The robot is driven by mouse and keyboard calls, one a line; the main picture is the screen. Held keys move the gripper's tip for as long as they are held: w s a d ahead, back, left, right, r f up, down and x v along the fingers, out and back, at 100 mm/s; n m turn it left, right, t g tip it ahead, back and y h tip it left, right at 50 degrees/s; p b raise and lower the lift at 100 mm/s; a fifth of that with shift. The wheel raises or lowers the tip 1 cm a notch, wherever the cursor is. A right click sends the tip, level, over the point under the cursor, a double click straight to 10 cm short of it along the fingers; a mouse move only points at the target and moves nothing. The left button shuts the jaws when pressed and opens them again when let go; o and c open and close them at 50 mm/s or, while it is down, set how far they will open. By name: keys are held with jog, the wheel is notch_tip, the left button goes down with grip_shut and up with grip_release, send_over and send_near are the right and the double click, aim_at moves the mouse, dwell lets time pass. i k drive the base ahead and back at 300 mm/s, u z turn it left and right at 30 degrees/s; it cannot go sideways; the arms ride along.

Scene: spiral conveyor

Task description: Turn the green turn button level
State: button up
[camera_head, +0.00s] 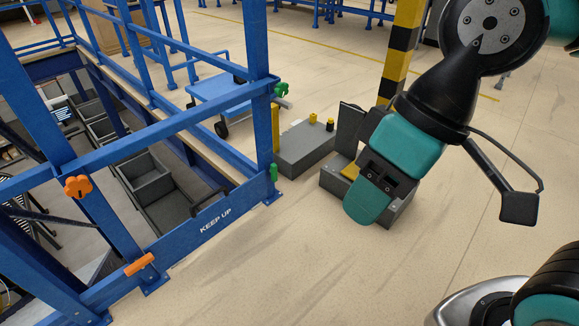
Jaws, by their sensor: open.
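The green turn button (281,89) is a small lobed knob on the side of the blue corner post, near its upper rail. From here I see it at an angle, and I cannot tell how far it is turned. My gripper (367,208) hangs low to the right of the post, pointing down in front of a grey box. It is open and well apart from the button. A teal finger part shows; the far side of the gripper is hidden. No held object is visible.
A blue guard frame (180,122) with orange knobs (77,187) fills the left. A smaller green piece (273,174) sits lower on the post. A grey box (304,149) with yellow and black buttons stands behind. The floor in front is clear.

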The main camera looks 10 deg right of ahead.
aim_at(273, 169)
jog(key=z, duration=0.45)
jog(key=k, duration=0.55)
jog(key=z, duration=0.75)
jog(key=i, duration=0.8)
jog(key=u, duration=0.8)
jog(key=i, duration=0.75)
jog(key=u, duration=0.9)
